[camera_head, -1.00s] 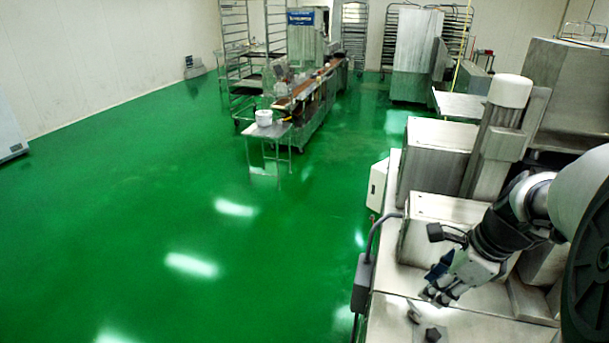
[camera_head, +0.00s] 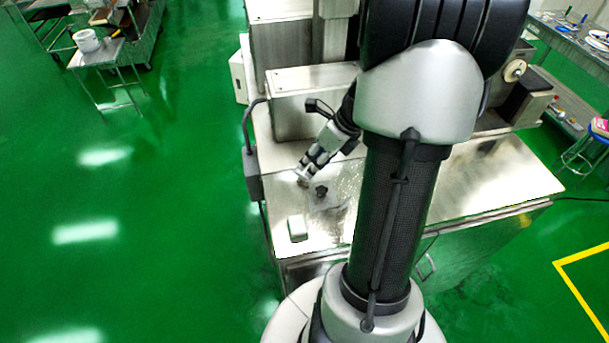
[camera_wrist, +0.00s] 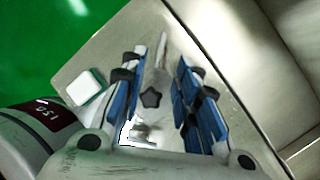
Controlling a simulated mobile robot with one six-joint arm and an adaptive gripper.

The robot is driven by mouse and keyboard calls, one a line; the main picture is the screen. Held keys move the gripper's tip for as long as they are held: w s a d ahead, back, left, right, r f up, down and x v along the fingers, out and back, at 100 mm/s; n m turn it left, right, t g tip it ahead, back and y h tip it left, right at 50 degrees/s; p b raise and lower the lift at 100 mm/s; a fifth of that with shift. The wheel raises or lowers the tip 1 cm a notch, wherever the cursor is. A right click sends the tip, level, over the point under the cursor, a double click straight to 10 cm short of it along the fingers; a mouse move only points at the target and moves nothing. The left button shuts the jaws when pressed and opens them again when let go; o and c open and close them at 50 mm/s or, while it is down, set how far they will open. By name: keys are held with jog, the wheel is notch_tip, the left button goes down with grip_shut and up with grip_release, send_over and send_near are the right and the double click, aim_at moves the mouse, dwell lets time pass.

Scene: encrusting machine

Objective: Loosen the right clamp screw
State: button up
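A black star-shaped knob (camera_head: 321,192) sits on a small metal fitting on the steel machine top. It also shows in the wrist view (camera_wrist: 151,97), between my two blue-padded fingers in the picture. My gripper (camera_head: 304,172) is pointed downward at the upper left of the knob in the head view. In the wrist view my gripper (camera_wrist: 162,62) is open, with a clear gap between its fingers and no visible grip on the knob. I cannot tell its height above the top, nor whether this knob is the right clamp screw.
A small white box (camera_head: 297,228) stands on the machine top (camera_head: 480,190) near the front left corner; it also shows in the wrist view (camera_wrist: 86,88). Steel housings (camera_head: 300,84) rise behind my gripper. Green floor (camera_head: 150,200) lies open on the left.

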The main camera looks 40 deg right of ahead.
aim_at(305, 184)
jog(key=b+x, duration=0.1)
jog(key=x, duration=0.5)
jog(key=shift+c, duration=0.3)
grip_shut()
